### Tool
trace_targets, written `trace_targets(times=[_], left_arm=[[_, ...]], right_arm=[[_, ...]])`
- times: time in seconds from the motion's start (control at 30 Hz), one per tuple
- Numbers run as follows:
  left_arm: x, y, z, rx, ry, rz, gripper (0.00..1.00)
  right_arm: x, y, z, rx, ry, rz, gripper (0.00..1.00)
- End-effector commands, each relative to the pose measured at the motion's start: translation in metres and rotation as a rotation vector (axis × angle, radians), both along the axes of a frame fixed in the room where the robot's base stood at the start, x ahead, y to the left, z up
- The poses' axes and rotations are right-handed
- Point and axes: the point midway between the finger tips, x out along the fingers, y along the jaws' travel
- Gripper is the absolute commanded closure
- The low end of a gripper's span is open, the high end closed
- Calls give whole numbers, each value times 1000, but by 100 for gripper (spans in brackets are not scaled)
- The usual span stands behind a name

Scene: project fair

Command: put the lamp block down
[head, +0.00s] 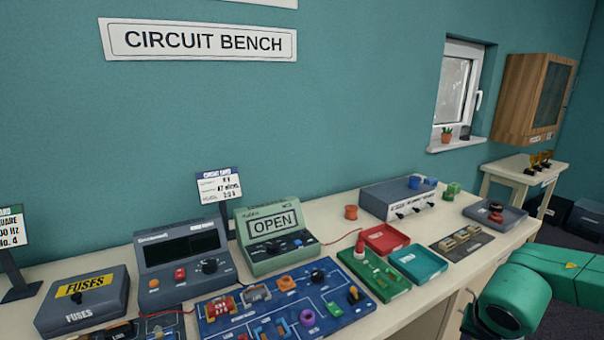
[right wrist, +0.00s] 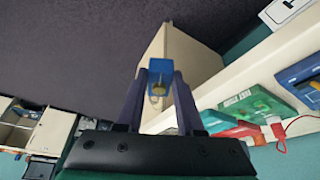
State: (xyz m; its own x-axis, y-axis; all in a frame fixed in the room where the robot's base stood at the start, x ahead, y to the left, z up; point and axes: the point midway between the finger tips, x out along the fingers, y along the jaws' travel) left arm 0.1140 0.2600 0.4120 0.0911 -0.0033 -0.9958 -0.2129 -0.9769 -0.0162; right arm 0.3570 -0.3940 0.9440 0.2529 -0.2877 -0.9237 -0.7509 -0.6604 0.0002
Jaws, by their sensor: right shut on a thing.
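The lamp block (right wrist: 160,70) is a blue block with a small yellowish piece in it. It shows in the right wrist view between the fingertips of my right gripper (right wrist: 160,82), which is shut on it. The block appears against the dark floor and a cream furniture side, apart from the bench top. In the head view my green right arm comes in at the lower right, and I cannot make out its gripper or the block there. My left gripper is in neither view.
The cream bench (head: 335,238) carries a blue circuit board (head: 335,322), a green meter reading OPEN (head: 258,262), a red tray (head: 383,238), a teal tray (head: 418,263), a grey box (head: 384,203) and a grey tray (head: 512,218). A small side table (head: 500,172) stands beyond.

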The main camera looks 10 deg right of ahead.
Motion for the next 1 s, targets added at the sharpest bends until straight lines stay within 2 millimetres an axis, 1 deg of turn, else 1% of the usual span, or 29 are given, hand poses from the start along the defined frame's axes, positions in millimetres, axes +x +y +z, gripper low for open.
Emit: trace_targets(times=[0.33,0.43,0.67,0.77,0.87,0.97,1.0], left_arm=[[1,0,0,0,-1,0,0],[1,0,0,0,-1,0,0],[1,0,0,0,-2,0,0],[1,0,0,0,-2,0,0],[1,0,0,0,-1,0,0],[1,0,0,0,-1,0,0],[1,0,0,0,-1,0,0]], right_arm=[[-1,14,-16,-3,8,74,100],[0,33,-30,9,3,149,100],[4,64,-47,11,-3,275,100],[5,80,-54,11,-3,336,100],[7,100,-60,13,-7,411,100],[11,128,-65,14,-10,509,100],[12,143,-66,12,-12,562,100]])
